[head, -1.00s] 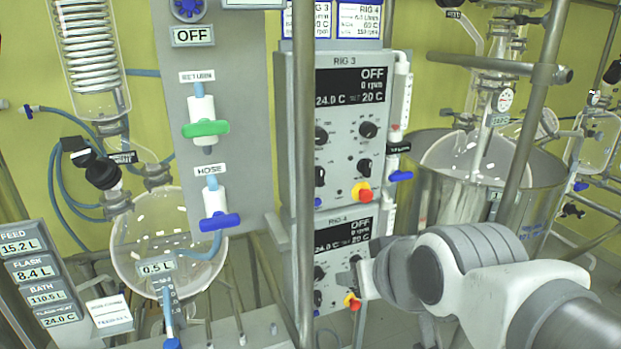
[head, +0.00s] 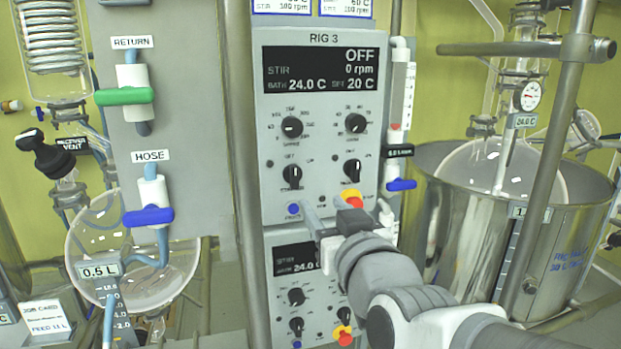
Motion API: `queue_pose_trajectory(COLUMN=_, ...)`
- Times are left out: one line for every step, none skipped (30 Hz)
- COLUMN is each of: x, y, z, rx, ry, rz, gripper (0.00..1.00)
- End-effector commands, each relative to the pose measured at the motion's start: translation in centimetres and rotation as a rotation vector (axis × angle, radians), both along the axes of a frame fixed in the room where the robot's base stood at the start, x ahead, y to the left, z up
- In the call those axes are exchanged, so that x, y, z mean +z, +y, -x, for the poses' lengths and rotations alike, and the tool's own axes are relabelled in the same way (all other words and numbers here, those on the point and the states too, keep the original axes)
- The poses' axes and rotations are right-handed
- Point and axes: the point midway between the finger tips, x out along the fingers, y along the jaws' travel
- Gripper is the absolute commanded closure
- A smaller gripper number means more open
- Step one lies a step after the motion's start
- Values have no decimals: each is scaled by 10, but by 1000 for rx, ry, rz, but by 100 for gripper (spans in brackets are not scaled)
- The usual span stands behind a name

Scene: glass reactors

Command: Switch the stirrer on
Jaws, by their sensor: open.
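The RIG 3 control box (head: 268,165) hangs in the middle of the head view. Its display (head: 320,69) reads OFF, 0 rpm, bath 24.0 C, set 20 C. Below it are several black knobs, among them the lower left knob (head: 292,176) and the lower right knob (head: 352,171). A blue button (head: 293,209) and a red and yellow stop button (head: 352,198) sit along its lower edge. My gripper (head: 325,211) is open at this lower edge, with its fingers near the blue button and the stop button. I cannot tell whether it touches either.
The RIG 4 box (head: 282,325) is right below, partly hidden by my arm. A steel post (head: 237,120) stands close on the left. A steel bath (head: 455,235) with a glass vessel is at the right. Glassware (head: 150,270) fills the lower left.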

Motion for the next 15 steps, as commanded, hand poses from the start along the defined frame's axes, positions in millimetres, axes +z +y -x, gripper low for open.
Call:
queue_pose_trajectory(x=-1, y=1, z=0, rx=1, ry=-9, rz=-2, gripper=49)
queue_pose_trajectory(x=-1, y=2, z=-1, rx=1, ry=-13, rz=-3, gripper=49)
queue_pose_trajectory(x=0, y=2, z=-1, rx=1, ry=-16, rz=-3, gripper=49)
queue_pose_trajectory(x=1, y=2, z=-2, rx=1, ry=-18, rz=-4, gripper=49)
queue_pose_trajectory(x=2, y=2, z=-3, rx=0, ry=-19, rz=-4, gripper=49)
queue_pose_trajectory(x=3, y=3, z=-5, rx=0, ry=-18, rz=-4, gripper=49)
queue_pose_trajectory(x=3, y=3, z=-6, rx=0, ry=-17, rz=-4, gripper=49)
queue_pose_trajectory(x=3, y=3, z=-8, rx=0, ry=-15, rz=-3, gripper=49)
queue_pose_trajectory(x=4, y=4, z=-11, rx=-1, ry=-15, rz=-3, gripper=49)
queue_pose_trajectory(x=4, y=5, z=-14, rx=-1, ry=-15, rz=-3, gripper=49)
queue_pose_trajectory(x=4, y=6, z=-16, rx=-1, ry=-13, rz=-3, gripper=49)
queue_pose_trajectory(x=4, y=7, z=-20, rx=0, ry=-14, rz=-3, gripper=49)
queue_pose_trajectory(x=4, y=8, z=-22, rx=1, ry=-13, rz=-3, gripper=49)
queue_pose_trajectory(x=4, y=9, z=-25, rx=1, ry=-13, rz=-2, gripper=49)
queue_pose_trajectory(x=4, y=10, z=-28, rx=1, ry=-13, rz=-2, gripper=49)
